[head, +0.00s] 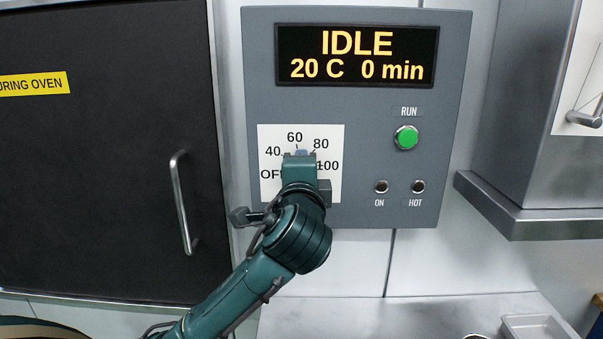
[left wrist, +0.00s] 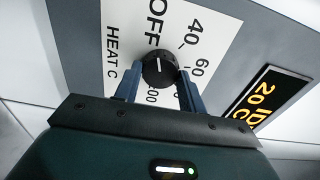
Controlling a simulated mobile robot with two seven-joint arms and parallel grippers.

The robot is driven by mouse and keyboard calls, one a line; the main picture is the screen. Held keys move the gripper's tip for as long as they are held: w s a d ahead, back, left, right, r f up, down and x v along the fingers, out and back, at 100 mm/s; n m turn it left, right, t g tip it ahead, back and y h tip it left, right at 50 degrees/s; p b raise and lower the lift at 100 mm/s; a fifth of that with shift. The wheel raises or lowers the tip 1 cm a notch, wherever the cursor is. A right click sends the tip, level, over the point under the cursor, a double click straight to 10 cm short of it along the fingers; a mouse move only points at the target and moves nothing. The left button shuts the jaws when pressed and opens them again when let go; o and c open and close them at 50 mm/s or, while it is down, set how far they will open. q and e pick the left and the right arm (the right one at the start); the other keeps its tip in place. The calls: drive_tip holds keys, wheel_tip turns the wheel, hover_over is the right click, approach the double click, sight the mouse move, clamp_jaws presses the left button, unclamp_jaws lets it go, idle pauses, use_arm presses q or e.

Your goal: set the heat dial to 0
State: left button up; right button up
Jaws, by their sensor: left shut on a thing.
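The heat dial (left wrist: 160,68) is a round black knob on a white scale plate (head: 332,137). The plate reads OFF, 40, 60, 80 and 100; no separate 0 mark shows. In the left wrist view the knob's white line points up, toward the OFF label. My left gripper (head: 299,155) is at the plate in the head view and hides most of the knob there. In the left wrist view its two fingers (left wrist: 158,85) are closed on opposite sides of the knob. My right gripper is in neither view.
The grey panel (head: 350,115) carries a display (head: 356,56) reading IDLE, 20 C, 0 min. A green RUN button (head: 405,137) and ON and HOT lamps sit right of the dial. A black oven door (head: 100,150) with a handle (head: 183,203) is at left.

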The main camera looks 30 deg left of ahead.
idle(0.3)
use_arm(q)
drive_tip(key=o, duration=1)
drive_tip(key=shift+c, duration=0.2)
